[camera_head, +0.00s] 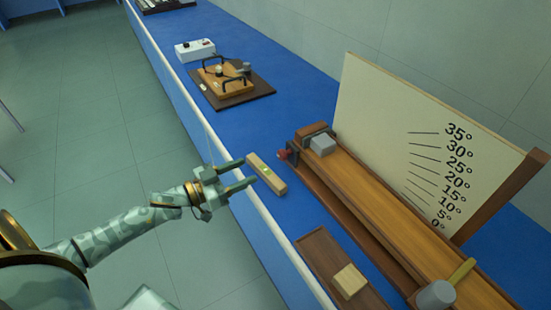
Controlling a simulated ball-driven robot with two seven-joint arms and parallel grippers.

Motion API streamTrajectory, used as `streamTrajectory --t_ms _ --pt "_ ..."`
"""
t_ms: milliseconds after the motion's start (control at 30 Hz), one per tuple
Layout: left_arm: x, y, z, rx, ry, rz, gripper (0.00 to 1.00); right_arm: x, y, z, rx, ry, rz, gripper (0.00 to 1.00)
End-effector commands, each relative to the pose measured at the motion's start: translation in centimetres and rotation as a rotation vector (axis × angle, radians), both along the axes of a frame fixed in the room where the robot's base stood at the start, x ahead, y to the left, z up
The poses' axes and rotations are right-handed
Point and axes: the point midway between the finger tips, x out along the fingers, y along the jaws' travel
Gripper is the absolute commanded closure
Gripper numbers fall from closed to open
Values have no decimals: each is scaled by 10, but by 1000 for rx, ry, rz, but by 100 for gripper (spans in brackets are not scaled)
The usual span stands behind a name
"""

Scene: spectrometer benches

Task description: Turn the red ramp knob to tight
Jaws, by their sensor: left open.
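The knob's setting is too small to read. My left gripper (248,172) is open and empty, with its two fingers pointing right toward the knob, a short way to the left of it and apart from it. My right gripper is out of view.
A grey block (323,144) sits on the ramp's upper end. A cream angle board (420,150) stands behind. A brown tray (318,250) holds a wooden block. A grey mallet-like piece (436,295) is near the ramp's lower end. Further left is another apparatus (228,82) on the blue bench (285,95).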

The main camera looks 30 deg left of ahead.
Motion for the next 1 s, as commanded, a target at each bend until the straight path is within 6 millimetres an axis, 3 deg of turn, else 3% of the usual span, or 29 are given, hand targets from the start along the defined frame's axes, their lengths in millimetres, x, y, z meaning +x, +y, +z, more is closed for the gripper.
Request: streamTrajectory --t_ms 200,400,833,867,1000 --pt "49 -28 -2 0 -2 1 48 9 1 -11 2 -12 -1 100" --pt "78 -45 -2 1 1 2 48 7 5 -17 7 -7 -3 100" --pt "88 -52 -1 1 2 2 48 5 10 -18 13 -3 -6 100" --pt "88 -52 -1 1 2 2 53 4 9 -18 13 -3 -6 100" --pt "88 -52 -1 1 2 2 92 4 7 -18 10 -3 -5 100"
